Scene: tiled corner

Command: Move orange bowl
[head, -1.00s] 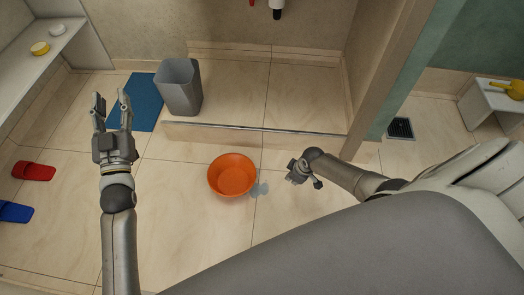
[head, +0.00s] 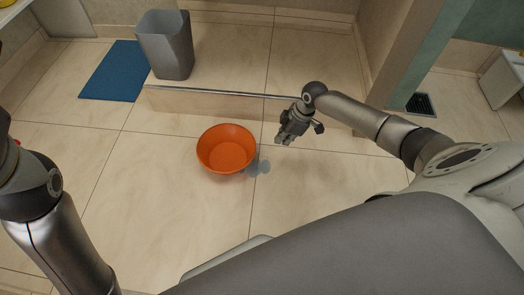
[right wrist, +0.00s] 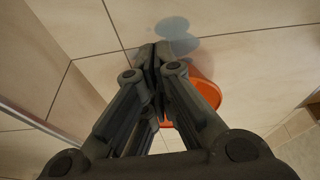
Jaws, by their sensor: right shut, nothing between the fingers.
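The orange bowl (head: 227,149) stands upright and empty on the tiled floor in the head view. My right gripper (head: 284,139) is to the right of the bowl, apart from it, its fingers closed with nothing between them. In the right wrist view the closed fingers (right wrist: 154,56) partly hide the bowl (right wrist: 207,92), which shows behind and to the right of them. My left forearm enters at the left edge of the head view; its gripper fingers are out of the frame.
A bluish puddle (head: 258,167) lies beside the bowl, and also shows in the wrist view (right wrist: 178,38). A raised step (head: 210,103) runs behind the bowl. A grey bin (head: 166,46) stands by a blue mat (head: 112,74). Floor left of the bowl is clear.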

